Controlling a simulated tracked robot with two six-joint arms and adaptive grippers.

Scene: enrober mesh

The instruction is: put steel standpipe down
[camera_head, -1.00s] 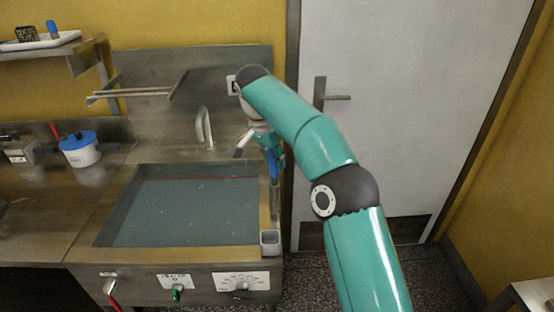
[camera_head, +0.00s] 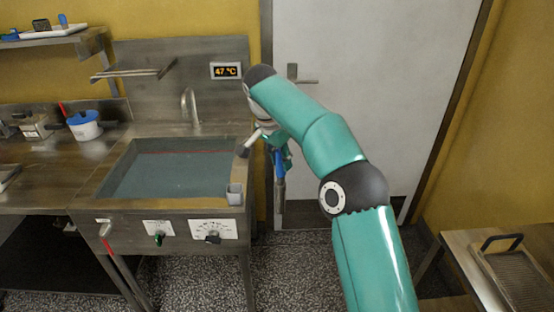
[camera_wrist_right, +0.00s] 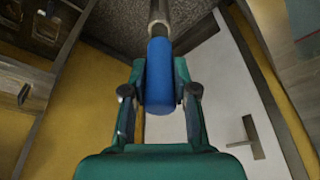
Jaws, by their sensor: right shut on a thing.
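The steel standpipe (camera_head: 280,195) has a blue grip (camera_head: 279,163) at its top end and hangs about upright from my right gripper (camera_head: 277,142). It is just right of the sink basin (camera_head: 217,190), in front of the white door. In the right wrist view, the fingers (camera_wrist_right: 160,95) are shut around the blue grip (camera_wrist_right: 159,70), and the steel tube (camera_wrist_right: 158,14) runs away from them towards the speckled floor. The tube's far end is cut off there. My left gripper is not in view.
The basin holds grey-blue liquid, with a small grey cup (camera_head: 235,188) at its front right corner. A bench (camera_head: 455,243) with a black-handled mesh tray (camera_head: 530,292) stands at the lower right. Speckled floor (camera_head: 295,265) lies open between sink and bench.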

